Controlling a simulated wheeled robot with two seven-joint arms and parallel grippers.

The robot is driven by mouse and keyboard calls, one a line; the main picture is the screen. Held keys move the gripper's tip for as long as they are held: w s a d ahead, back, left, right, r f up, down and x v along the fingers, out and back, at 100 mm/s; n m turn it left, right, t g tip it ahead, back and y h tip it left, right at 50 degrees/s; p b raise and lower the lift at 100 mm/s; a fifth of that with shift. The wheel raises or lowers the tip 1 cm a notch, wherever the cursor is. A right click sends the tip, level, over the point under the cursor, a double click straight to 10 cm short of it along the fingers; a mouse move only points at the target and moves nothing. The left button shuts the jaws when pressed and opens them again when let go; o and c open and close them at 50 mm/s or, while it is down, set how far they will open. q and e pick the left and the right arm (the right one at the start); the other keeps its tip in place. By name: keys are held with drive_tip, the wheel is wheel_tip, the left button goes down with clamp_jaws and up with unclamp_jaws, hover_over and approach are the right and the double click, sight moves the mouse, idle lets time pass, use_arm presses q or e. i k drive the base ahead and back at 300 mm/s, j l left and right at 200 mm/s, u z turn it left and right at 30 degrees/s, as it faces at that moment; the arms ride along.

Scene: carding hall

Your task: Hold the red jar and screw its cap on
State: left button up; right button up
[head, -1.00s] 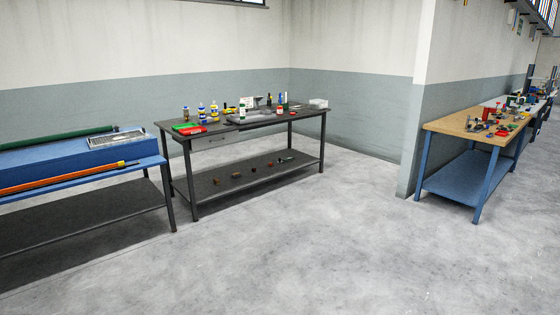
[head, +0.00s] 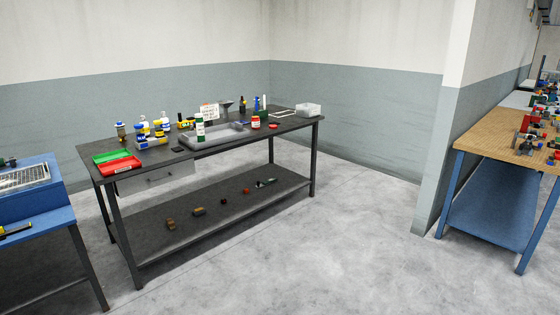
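A small red jar (head: 256,122) with a pale label stands upright on the dark workbench (head: 226,149), right of a grey tray. Whether its mouth is open is too small to tell. A small flat red piece (head: 273,126), which looks like a cap, lies on the bench just right of the jar, apart from it. Neither of my grippers shows in the head view.
The grey tray (head: 222,135) holds a green-and-white container (head: 200,129). Green and red trays (head: 121,165) sit at the bench's left end, a clear box (head: 308,110) at its right. A blue table stands left, a wood-topped bench (head: 492,143) right. Open floor lies in front.

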sight(256, 120)
drive_tip(key=i, duration=2.95)
drive_tip(key=i+u, duration=0.2)
drive_tip(key=i, duration=0.3)
drive_tip(key=i+l+u, duration=0.2)
drive_tip(key=i, duration=0.3)
drive_tip(key=i+l+u, duration=0.2)
drive_tip(key=i, duration=0.3)
drive_tip(key=i+l+u, duration=0.35)
drive_tip(key=i, duration=0.2)
drive_tip(key=i+l+u, duration=0.35)
drive_tip(key=i+l, duration=0.15)
drive_tip(key=l, duration=0.15)
